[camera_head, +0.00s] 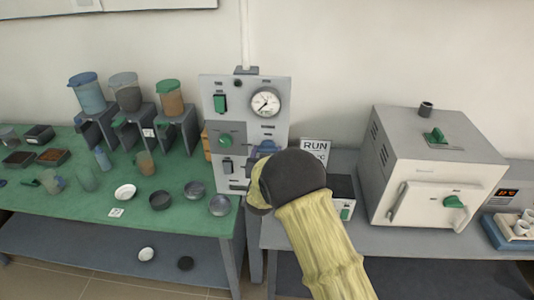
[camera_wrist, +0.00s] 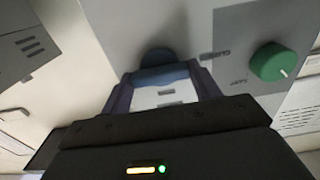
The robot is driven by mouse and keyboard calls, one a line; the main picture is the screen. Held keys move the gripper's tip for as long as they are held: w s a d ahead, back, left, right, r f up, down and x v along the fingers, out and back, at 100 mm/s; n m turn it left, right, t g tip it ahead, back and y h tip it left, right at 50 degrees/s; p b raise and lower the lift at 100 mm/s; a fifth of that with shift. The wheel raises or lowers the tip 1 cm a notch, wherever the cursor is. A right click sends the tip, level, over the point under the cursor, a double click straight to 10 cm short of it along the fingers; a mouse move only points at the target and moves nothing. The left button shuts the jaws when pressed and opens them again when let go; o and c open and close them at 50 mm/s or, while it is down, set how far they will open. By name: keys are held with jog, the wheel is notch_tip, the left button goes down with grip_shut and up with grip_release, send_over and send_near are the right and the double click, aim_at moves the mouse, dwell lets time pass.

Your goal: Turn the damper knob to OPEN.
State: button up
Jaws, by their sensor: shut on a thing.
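A pale control panel (camera_head: 245,95) stands upright at the centre of the head view. A green knob (camera_head: 225,140) sits on its left part, and a green knob (camera_wrist: 274,62) with small lettering shows at right in the wrist view. My gripper (camera_head: 265,149) is at the panel's right side, partly hidden by my wrist. In the wrist view my gripper (camera_wrist: 163,85) is shut on a blue knob (camera_wrist: 160,74) on the panel face. I cannot read which knob is labelled damper, nor the gripped knob's setting.
A round gauge (camera_head: 265,102) is above my gripper. A RUN sign (camera_head: 316,147) is close beside my wrist. Dishes and hoppers crowd the green table (camera_head: 95,207).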

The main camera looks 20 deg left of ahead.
jog(key=shift+f+m+b, duration=0.15)
jog(key=shift+m+b, duration=0.15)
jog(key=shift+b, duration=0.4)
jog(key=m+b, duration=1.7)
jog(key=b, duration=0.9)
jog(key=shift+d+f, duration=0.1)
jog(key=shift+f, duration=0.05)
jog(key=shift+m, duration=0.3)
jog(key=o, duration=1)
jog(key=shift+r, duration=0.2)
